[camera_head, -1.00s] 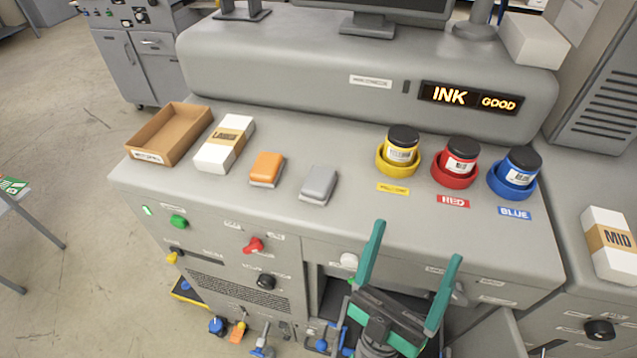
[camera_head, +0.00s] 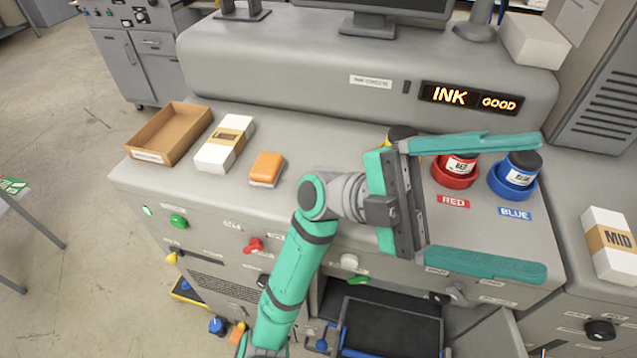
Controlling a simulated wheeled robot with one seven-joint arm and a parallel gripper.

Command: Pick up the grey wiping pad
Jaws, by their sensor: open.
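My gripper (camera_head: 542,206) is open and empty. It is raised over the right half of the machine top, with its fingers pointing right, one towards the back and one along the front edge. The grey wiping pad does not show in this view now; my arm and wrist cover the place where it lay, right of the orange pad. The orange pad (camera_head: 267,169) lies on the machine top (camera_head: 200,189), to the left of my arm, apart from it.
An open cardboard box (camera_head: 182,128) and a white carton (camera_head: 224,143) stand at the left. The red (camera_head: 461,166) and blue (camera_head: 515,176) ink jars sit in matching cups by my fingers. My wrist mostly hides the yellow jar (camera_head: 402,133). A display housing (camera_head: 290,68) runs behind.

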